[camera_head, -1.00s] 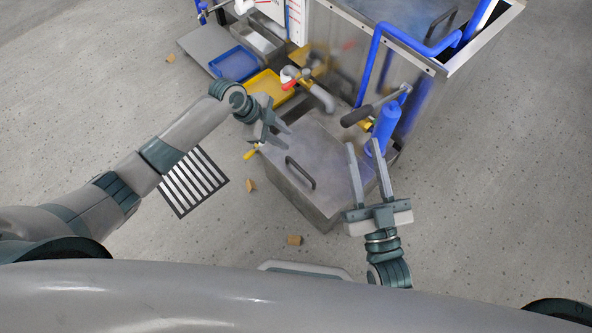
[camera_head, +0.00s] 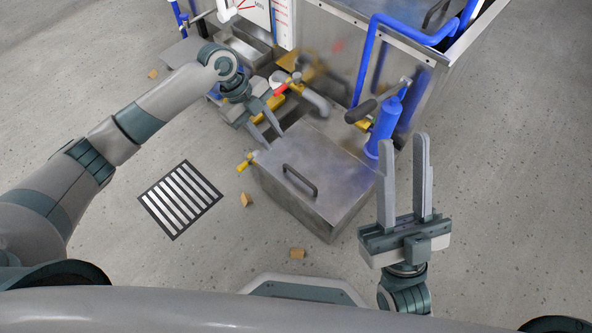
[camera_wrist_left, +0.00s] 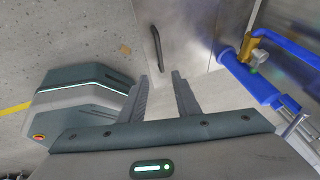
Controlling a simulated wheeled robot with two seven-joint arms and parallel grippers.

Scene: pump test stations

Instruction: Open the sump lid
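The sump (camera_head: 334,205) is a grey metal box on the floor in the middle of the head view. Its flat lid (camera_head: 335,160) lies shut on top and has a dark bar handle (camera_head: 300,181). The handle also shows in the left wrist view (camera_wrist_left: 156,48), beyond the fingertips. My left gripper (camera_head: 273,138) is open and empty by the lid's far left corner, apart from the handle. Its two fingers show spread in the left wrist view (camera_wrist_left: 162,84). My right gripper (camera_head: 406,150) is open and empty to the right of the sump, fingers pointing away from me.
A blue hand pump (camera_head: 383,130) with a dark-gripped lever (camera_head: 362,111) stands right behind the sump. Blue pipes (camera_head: 362,60) and a metal tank (camera_head: 440,80) rise behind. A striped floor grate (camera_head: 180,199) and small blocks (camera_head: 297,253) lie nearby.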

